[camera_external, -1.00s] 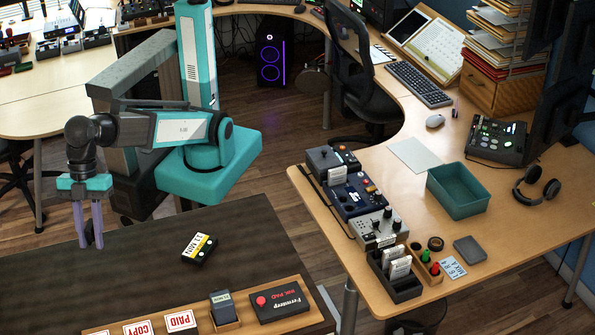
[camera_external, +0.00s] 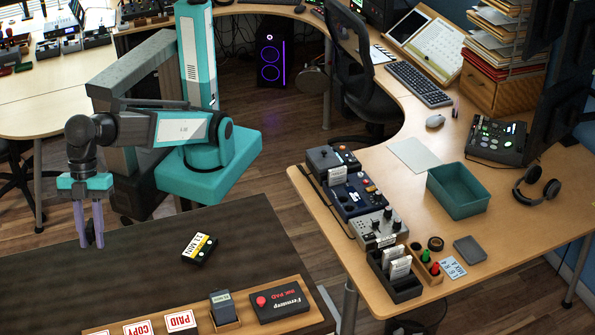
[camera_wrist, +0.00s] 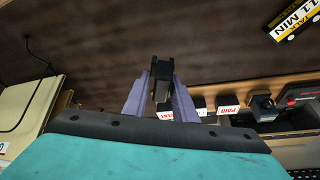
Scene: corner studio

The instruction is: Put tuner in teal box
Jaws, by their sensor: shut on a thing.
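My gripper (camera_external: 90,243) is at the left, over the left end of the dark table. Its purple fingers are shut on a small black thing, which I take to be the tuner (camera_wrist: 162,76); it stands between the fingertips in the wrist view. In the outside view the fingers mostly hide the tuner (camera_external: 90,232). I cannot tell whether it still touches the table. The teal box (camera_external: 470,212) is open-topped and looks empty. It stands on the wooden desk at the right, far from my gripper.
A black device with a yellow-white label (camera_external: 199,249) lies on the dark table (camera_external: 130,270). A wooden tray (camera_external: 245,325) with stamps and an ink pad lines its front edge. Audio units (camera_external: 350,190) and a card holder (camera_external: 395,277) stand on the desk left of the box; headphones (camera_external: 538,185) lie right.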

